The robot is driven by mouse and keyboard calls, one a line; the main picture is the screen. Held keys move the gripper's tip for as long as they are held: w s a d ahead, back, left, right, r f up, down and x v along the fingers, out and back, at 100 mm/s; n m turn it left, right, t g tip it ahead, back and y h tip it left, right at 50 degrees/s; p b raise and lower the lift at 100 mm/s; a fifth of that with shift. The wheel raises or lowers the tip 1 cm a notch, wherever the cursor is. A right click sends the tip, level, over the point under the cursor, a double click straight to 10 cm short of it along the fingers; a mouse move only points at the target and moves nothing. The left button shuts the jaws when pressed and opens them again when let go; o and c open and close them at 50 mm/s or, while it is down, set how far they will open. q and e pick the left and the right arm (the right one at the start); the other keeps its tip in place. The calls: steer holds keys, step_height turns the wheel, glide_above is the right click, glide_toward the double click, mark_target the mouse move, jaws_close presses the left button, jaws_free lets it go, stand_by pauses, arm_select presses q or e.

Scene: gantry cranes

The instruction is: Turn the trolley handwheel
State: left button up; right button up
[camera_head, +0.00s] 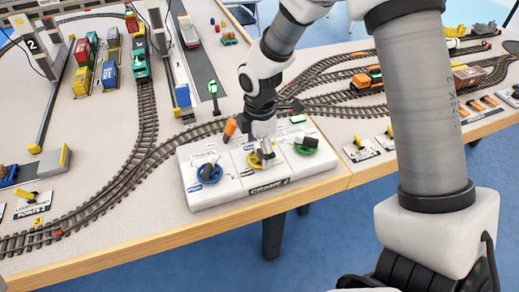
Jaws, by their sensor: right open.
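A white control box (236,192) with a crane label stands near the table's front edge. It carries three handwheels: a blue one (209,174) on the left, a yellow one (255,161) in the middle and a green one (306,146) on the right. Their labels are too small to read, so I cannot tell which one is the trolley handwheel. My right gripper (264,150) points down at the yellow handwheel, open, and partly hides it. I cannot tell whether its fingers touch the wheel. My left gripper is not in view.
An orange lever (230,127) stands at the box's back edge, close to my right gripper. A green signal (213,91) stands behind the box. Model track (147,130) curves past its left side. Several yellow levers stand along the right front edge.

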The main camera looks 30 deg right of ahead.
steer(key=c, duration=1.1)
steer(key=shift+s, duration=0.1)
steer(key=shift+c, duration=0.2)
steer(key=shift+r+m+p, duration=0.2)
steer(key=shift+m+p, duration=1)
steer(key=shift+p, duration=0.05)
steer(key=m+p, duration=0.1)
steer(key=m, duration=0.1)
steer(key=shift+m+p, duration=0.3)
steer(key=shift+p, duration=0.05)
steer(key=m+p, duration=0.1)
steer(key=m, duration=0.2)
steer(key=shift+f, duration=0.15)
steer(key=shift+f+m+p, duration=0.1)
steer(key=shift+m+p, duration=0.45)
steer(key=shift+m, duration=1.15)
